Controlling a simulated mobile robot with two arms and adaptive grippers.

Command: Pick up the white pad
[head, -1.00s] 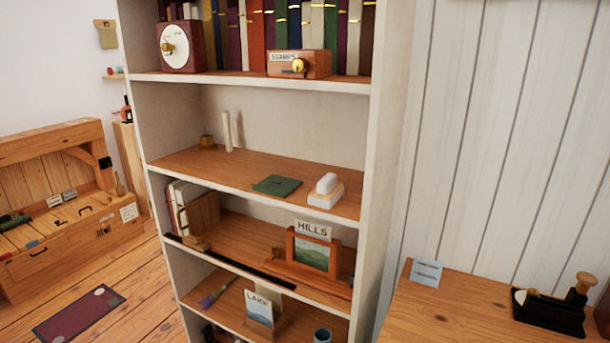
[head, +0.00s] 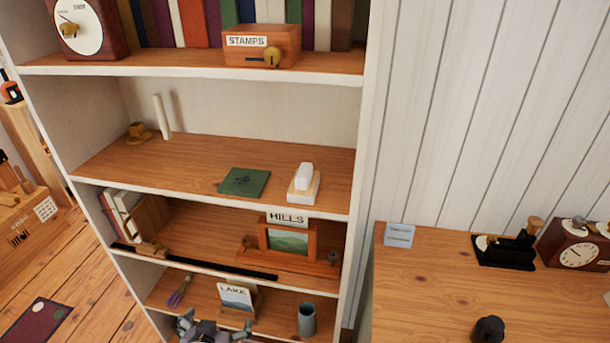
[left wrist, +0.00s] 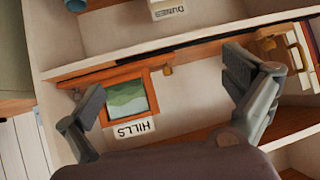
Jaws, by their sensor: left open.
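The white pad (head: 304,177) appears to be the small white block on a cream base, on the middle shelf near its right end. It stands right of a flat green square (head: 244,181). I do not make it out in the left wrist view. My left gripper (head: 208,327) shows at the bottom edge of the head view, lower in the picture than the pad and apart from it. In the left wrist view the left gripper (left wrist: 165,78) has its fingers spread and empty, before the shelf with the HILLS picture (left wrist: 127,100). My right gripper is not in view.
The bookcase's right side panel (head: 363,130) rises beside the pad. A STAMPS box (head: 262,46) sits on the shelf above. A white stick (head: 161,117) stands at the left of the pad's shelf. A wooden desk (head: 430,285) at right holds a black device (head: 505,250).

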